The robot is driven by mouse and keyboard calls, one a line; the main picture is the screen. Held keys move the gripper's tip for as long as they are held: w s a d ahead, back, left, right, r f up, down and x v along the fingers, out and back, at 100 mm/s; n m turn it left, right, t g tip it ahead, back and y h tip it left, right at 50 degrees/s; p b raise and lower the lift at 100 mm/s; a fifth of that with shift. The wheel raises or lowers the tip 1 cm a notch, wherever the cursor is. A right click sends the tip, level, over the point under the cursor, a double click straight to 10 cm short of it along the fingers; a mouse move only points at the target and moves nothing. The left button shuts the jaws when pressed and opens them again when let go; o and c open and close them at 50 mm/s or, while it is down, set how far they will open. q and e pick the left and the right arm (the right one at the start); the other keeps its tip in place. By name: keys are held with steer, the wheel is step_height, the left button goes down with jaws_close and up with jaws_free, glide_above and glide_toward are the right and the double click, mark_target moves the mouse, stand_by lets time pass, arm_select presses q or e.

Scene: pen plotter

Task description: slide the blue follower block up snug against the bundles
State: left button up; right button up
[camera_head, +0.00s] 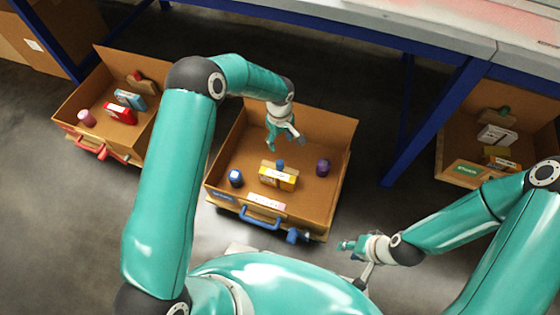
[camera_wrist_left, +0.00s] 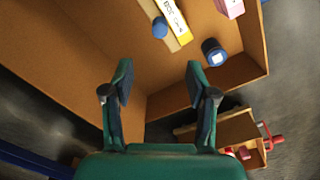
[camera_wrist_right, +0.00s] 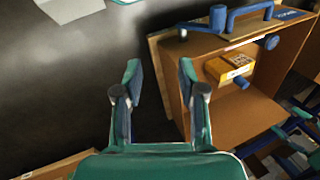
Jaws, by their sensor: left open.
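The follower block is a tan block with a blue knob (camera_head: 280,164). It stands in the middle drawer behind a yellow bundle (camera_head: 280,179), very close to it; I cannot tell whether they touch. The knob (camera_wrist_left: 160,28) and bundle (camera_wrist_left: 176,20) also show at the top of the left wrist view. My left gripper (camera_head: 285,142) is open and empty above the drawer, behind the block and apart from it. My right gripper (camera_head: 346,246) is open and empty outside the drawer's front right corner. The yellow bundle (camera_wrist_right: 228,68) also shows in the right wrist view.
The middle drawer (camera_head: 333,130) has a blue handle (camera_head: 260,217). Inside, a blue jar (camera_head: 235,178) stands left of the bundle and a purple jar (camera_head: 323,167) right. Other drawers stand left (camera_head: 65,112) and right (camera_head: 450,140). A blue table leg (camera_head: 425,130) rises at right.

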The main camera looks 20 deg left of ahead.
mark_target(280, 162)
arm_select(q)
steer(key=f+b, duration=0.2)
steer(key=f, duration=0.6)
steer(key=f+b, duration=0.2)
steer(key=f, duration=0.6)
steer(key=shift+w+a+f, duration=0.15)
steer(key=shift+w+f, duration=0.05)
steer(key=shift+f, duration=0.05)
steer(key=shift+c, duration=0.4)
jaws_close()
